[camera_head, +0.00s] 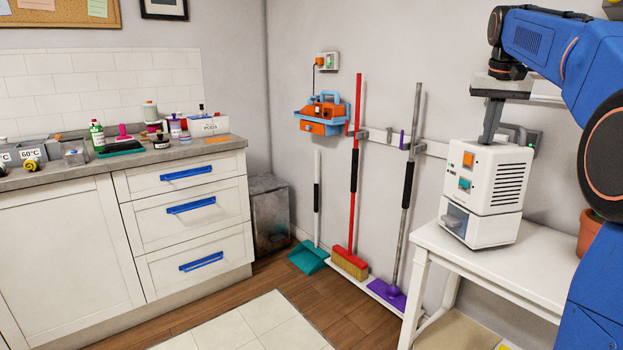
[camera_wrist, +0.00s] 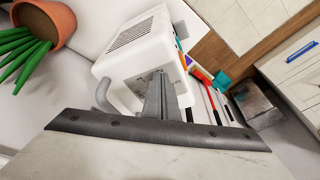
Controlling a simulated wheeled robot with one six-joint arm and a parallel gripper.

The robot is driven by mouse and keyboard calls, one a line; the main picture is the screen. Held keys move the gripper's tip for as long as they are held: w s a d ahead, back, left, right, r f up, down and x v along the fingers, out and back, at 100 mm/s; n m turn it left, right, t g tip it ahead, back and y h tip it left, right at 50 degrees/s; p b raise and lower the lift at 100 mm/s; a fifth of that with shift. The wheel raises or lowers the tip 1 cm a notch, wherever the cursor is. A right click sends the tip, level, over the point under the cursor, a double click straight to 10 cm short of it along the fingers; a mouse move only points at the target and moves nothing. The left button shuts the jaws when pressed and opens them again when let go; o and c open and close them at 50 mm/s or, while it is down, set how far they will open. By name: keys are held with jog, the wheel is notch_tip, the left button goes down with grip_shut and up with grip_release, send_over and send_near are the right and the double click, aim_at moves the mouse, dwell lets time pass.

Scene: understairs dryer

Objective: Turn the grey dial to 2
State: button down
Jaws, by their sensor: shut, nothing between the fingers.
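In the wrist view, my gripper (camera_wrist: 158,78) covers the middle of the white machine's top (camera_wrist: 128,72), where small dark markings show on both sides of the fingers. I cannot make out a grey dial or its setting; the fingers hide that spot. Whether they touch anything is unclear.
The white table (camera_head: 500,250) has free room in front of the machine. A potted plant (camera_wrist: 45,25) stands close by. A grey curved pipe (camera_wrist: 102,95) is at the machine's side. Brooms hang from a wall rail (camera_head: 433,148). A counter (camera_head: 110,165) with bottles is at left.

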jog(key=shift+s+a+r, duration=0.1)
jog(key=shift+s+a, duration=0.2)
jog(key=shift+w+d+v, duration=0.1)
jog(key=shift+w+v, duration=0.1)
jog(key=shift+v, duration=0.75)
jog(key=shift+w+d+v, duration=0.1)
jog(key=shift+w+v, duration=0.1)
jog(key=shift+v, duration=0.75)
jog(key=shift+w+d+v, duration=0.1)
jog(key=shift+w+v, duration=0.15)
jog(key=shift+v, duration=0.65)
jog(key=shift+r, duration=0.2)
jog(key=s+a+f+n, duration=0.1)
jog(key=s+a+f, duration=0.4)
jog(key=s+f, duration=0.7)
jog(key=s+a+f+n+t, duration=0.1)
jog(key=s+a+f, duration=0.5)
jog(key=s+f, duration=0.7)
jog(key=s+a+f+n+t+y, duration=0.1)
jog(key=s+a+f, duration=0.4)
jog(key=s+f, duration=0.7)
jog(key=shift+s+a+f+n, duration=0.15)
jog(key=shift+s+f+n, duration=0.2)
jog(key=shift+f+n, duration=0.4)
